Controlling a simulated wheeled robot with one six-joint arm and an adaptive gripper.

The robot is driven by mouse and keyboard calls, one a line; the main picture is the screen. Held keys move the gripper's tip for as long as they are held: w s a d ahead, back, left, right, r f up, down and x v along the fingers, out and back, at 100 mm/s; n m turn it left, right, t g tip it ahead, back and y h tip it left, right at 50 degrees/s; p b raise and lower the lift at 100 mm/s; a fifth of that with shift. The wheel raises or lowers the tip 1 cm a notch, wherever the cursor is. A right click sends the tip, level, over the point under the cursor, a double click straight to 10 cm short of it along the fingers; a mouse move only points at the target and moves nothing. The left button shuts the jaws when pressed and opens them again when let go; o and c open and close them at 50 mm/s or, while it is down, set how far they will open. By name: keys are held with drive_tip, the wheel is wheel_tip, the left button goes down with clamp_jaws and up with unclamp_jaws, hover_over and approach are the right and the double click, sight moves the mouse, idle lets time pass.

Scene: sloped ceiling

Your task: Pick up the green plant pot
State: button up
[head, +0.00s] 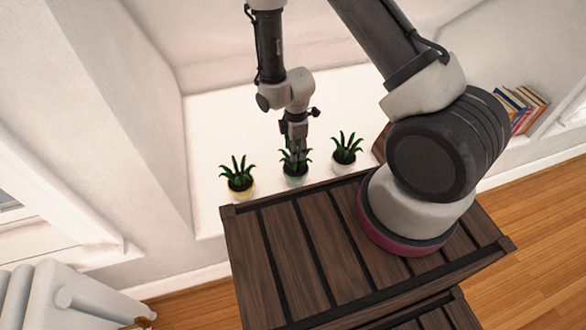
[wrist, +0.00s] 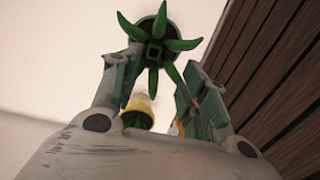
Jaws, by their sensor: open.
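Three small potted plants stand in a row on a white ledge in the head view. The middle one has a pale green pot (head: 296,180), the left one a yellowish pot (head: 240,193) and the right one a whitish pot (head: 343,168). My gripper (head: 297,150) points down at the middle plant, with its fingertips among or in front of the leaves. In the wrist view my gripper (wrist: 157,75) is open, with spiky green leaves (wrist: 157,50) between and beyond its fingers. The yellow pot (wrist: 140,104) shows lower, between the fingers.
A dark slatted wooden surface (head: 300,255) lies in front of the ledge and along the right of the wrist view (wrist: 270,70). Books (head: 520,108) stand at the far right. A white radiator (head: 65,300) is at lower left. The plants stand close to their neighbours.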

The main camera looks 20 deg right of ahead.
sight(296, 171)
drive_tip(key=f, duration=0.5)
drive_tip(key=w+f, duration=0.1)
drive_tip(key=f, duration=0.2)
drive_tip(key=shift+d+f, duration=0.2)
drive_tip(key=shift+d, duration=0.05)
drive_tip(key=shift+c, duration=0.4)
clamp_jaws()
